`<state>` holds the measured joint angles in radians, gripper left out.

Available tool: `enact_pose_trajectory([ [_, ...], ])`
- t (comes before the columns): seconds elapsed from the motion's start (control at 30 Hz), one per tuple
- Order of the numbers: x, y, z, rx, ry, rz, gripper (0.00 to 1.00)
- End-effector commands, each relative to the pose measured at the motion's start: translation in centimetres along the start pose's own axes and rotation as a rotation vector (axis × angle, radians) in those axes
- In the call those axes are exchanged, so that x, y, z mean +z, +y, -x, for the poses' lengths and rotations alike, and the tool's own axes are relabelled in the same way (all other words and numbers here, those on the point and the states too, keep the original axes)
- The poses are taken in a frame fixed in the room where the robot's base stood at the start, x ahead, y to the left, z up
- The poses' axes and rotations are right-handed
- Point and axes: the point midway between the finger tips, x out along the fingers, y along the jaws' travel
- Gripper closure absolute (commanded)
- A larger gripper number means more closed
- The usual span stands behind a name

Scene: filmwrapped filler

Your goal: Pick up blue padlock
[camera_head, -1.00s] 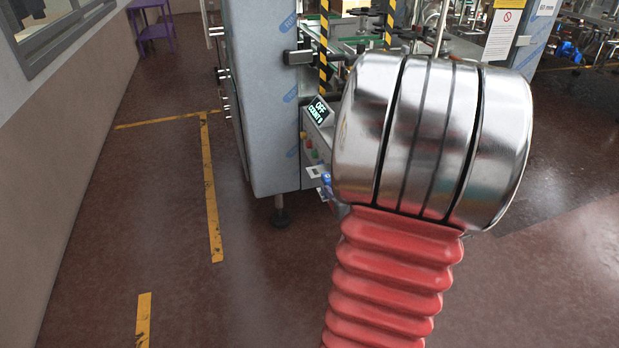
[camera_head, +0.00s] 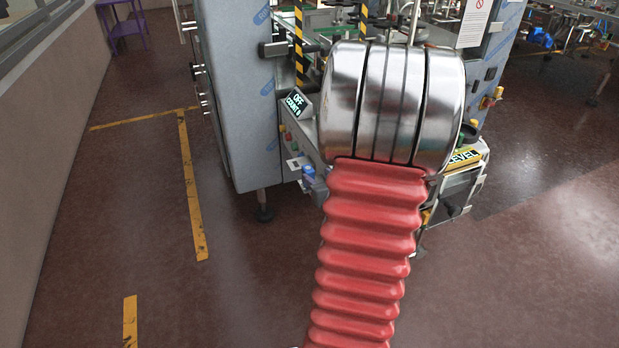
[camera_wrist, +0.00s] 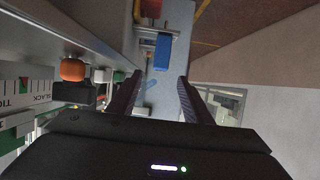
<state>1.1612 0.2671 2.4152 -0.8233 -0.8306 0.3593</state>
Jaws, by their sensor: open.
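In the wrist view a small blue block-shaped thing (camera_wrist: 162,50), which looks like the blue padlock, hangs by a pale bracket near the top centre. It lies ahead of my gripper (camera_wrist: 160,78), roughly in line with the gap between the fingers. The fingers are spread apart with nothing between them. In the head view a small blue thing (camera_head: 308,171) shows at the lower front corner of the machine, just left of my arm; it may be the same padlock. My gripper is hidden behind my arm there.
In the wrist view an orange-red knob (camera_wrist: 73,69) and a SLACK scale (camera_wrist: 28,85) are at left. Open floor with yellow lines (camera_head: 190,185) lies left.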

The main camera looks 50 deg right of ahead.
Motion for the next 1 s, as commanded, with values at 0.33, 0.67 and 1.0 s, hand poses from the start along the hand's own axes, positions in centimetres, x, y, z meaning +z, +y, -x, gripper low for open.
enact_pose_trajectory([
  [0.33,0.1,-0.1,-3.6,-0.001,-0.001,0.000,0.55],
  [0.67,0.1,0.0,-3.8,0.000,-0.001,0.000,0.55],
  [1.0,0.3,0.0,-6.3,-0.001,-0.002,-0.001,0.55],
])
